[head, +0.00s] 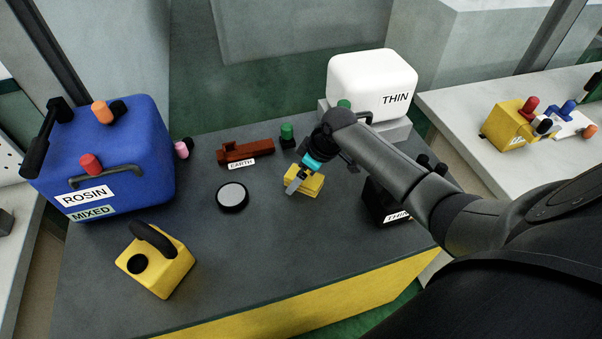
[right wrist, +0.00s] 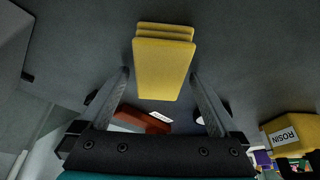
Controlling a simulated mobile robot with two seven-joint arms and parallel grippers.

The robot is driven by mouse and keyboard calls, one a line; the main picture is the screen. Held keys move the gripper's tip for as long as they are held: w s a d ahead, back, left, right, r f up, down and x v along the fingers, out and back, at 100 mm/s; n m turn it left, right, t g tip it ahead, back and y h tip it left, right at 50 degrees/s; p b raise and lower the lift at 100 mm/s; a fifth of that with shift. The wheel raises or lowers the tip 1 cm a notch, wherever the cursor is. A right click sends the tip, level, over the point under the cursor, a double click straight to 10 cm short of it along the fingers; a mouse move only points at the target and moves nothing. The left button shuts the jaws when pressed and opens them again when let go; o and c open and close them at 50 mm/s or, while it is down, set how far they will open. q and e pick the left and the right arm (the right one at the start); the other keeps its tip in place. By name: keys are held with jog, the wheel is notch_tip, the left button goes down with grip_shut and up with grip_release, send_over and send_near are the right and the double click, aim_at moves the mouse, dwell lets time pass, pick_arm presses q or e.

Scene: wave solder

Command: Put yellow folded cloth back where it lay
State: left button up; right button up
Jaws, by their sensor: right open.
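The yellow folded cloth (head: 304,181) is a small layered block on the dark table top, right of the round disc. My right gripper (head: 298,178) reaches over it from the right and partly hides it in the head view. In the right wrist view the cloth (right wrist: 164,68) shows its stacked folds, with its near end between my spread fingers (right wrist: 159,74). The right gripper is open; whether a finger touches the cloth I cannot tell. My left gripper is not in view.
A brown EARTH block (head: 242,151), a green-topped item (head: 287,135) and a round disc (head: 232,197) stand close by. A black THIN box (head: 381,205) sits under my arm. The blue ROSIN box (head: 115,150), yellow box (head: 155,267) and white THIN box (head: 370,85) stand farther off. The front middle is clear.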

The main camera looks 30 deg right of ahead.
aim_at(316, 180)
jog(key=shift+r, duration=0.45)
jog(key=p+v, duration=0.3)
jog(key=v, duration=0.8)
jog(key=shift+s+d, duration=0.15)
jog(key=shift+r, duration=0.1)
